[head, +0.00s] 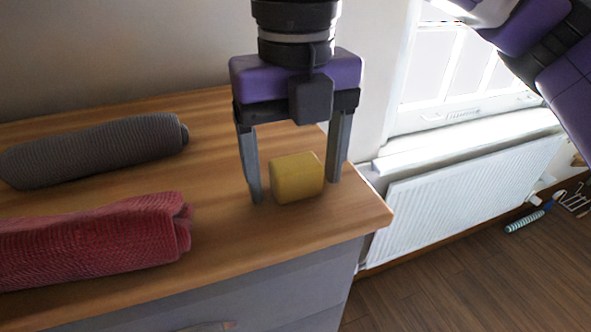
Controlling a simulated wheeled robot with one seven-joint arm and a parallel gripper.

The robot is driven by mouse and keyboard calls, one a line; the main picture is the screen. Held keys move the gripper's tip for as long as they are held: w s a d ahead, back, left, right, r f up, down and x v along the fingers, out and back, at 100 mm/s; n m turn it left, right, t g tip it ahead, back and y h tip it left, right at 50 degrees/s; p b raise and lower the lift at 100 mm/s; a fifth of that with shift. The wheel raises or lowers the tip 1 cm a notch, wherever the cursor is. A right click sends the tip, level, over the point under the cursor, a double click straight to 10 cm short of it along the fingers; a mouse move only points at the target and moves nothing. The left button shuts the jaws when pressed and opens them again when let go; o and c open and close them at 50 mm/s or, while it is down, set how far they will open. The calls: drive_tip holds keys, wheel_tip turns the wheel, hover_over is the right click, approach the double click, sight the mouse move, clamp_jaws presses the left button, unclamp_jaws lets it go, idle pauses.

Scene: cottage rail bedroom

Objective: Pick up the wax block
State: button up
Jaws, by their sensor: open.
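The wax block (297,178) is a yellow, rounded block lying on the wooden top of a grey dresser (225,215), near its right corner. My gripper (296,190) points down over it, with its fingers open. One finger is to the left of the block and the other is to its right. A small gap shows between the left finger and the block. The right finger's tip is near the block's right side, and I cannot tell whether it touches.
A rolled grey towel (95,152) and a rolled red towel (95,240) lie on the dresser to the left. The dresser's right edge is close to the block. A white radiator (460,205) stands below the window, and a striped item (525,221) lies on the floor.

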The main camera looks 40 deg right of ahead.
sight(296, 163)
drive_tip(key=c, duration=1.6)
wheel_tip(296, 163, up, 10)
drive_tip(key=shift+b, duration=0.55)
drive_tip(key=shift+c, duration=0.2)
drive_tip(key=o, duration=0.7)
drive_tip(key=c, duration=0.3)
